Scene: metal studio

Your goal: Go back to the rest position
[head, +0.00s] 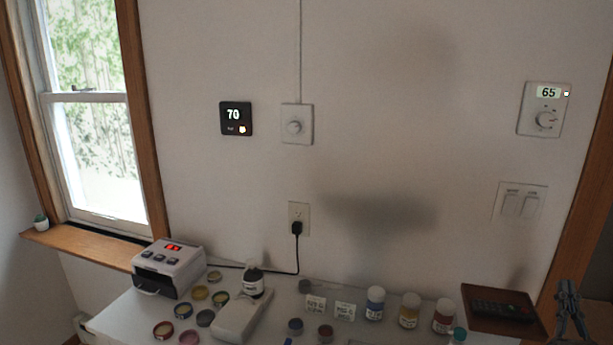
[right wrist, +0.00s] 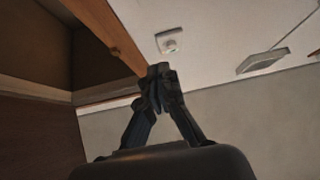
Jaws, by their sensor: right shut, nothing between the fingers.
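My right gripper (head: 568,297) shows at the lower right corner of the head view, fingers pointing up, in front of the right end of the table. In the right wrist view the same gripper (right wrist: 159,72) has its fingertips together with nothing between them. It touches nothing that I can see. My left gripper is not in the head view.
A white table (head: 110,320) along the wall holds a white device (head: 168,268), several jars, bottles and a dark brown tray (head: 482,322) near my right gripper. A wooden frame (head: 590,190) stands at the right edge. The wall bears a thermostat (head: 545,109) and switches (head: 521,204).

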